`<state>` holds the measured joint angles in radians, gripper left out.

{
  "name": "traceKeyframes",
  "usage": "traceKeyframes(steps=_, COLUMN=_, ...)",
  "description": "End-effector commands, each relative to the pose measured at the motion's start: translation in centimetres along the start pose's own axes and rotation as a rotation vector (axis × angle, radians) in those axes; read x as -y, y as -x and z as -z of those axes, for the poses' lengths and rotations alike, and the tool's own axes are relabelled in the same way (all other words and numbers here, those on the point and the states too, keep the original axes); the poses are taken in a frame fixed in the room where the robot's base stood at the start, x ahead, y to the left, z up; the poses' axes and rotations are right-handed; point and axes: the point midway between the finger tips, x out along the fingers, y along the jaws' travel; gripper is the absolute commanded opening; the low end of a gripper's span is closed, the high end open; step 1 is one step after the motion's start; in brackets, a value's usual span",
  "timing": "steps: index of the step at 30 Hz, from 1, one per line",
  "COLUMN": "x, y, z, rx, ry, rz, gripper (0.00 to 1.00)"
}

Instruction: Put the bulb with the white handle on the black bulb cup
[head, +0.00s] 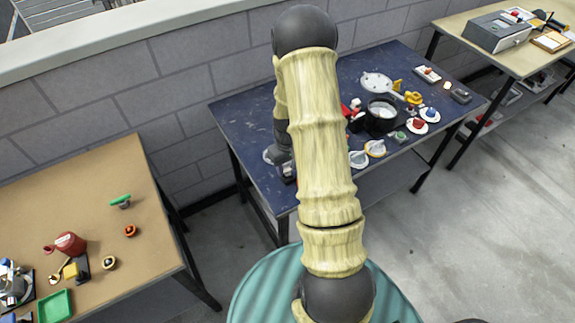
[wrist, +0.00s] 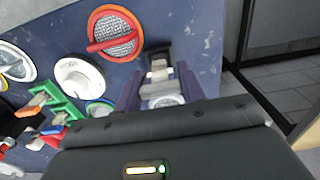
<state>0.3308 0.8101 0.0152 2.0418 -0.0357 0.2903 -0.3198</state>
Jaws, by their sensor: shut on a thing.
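My gripper (wrist: 160,90) is low over the near left part of the blue table, its two purple fingers on either side of a pale grey and white piece. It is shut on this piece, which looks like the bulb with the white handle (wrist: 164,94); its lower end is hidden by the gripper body. A small black block, perhaps the black bulb cup (wrist: 157,47), shows just beyond the fingertips. I cannot tell whether the bulb touches it. In the head view my arm hides most of this spot.
A brown table (head: 90,200) stands at left.

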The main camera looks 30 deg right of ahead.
Motion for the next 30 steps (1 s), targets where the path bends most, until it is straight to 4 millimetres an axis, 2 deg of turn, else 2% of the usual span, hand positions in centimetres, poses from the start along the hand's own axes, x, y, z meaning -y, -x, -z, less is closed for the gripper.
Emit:
traceKeyframes(steps=9, x=0.0, y=-0.8, z=0.0, rx=-0.001, ry=0.0, rz=0.0, gripper=0.16)
traceKeyframes(steps=30, x=0.0, y=-1.4, z=0.0, rx=-0.001, ry=0.0, rz=0.0, gripper=0.16)
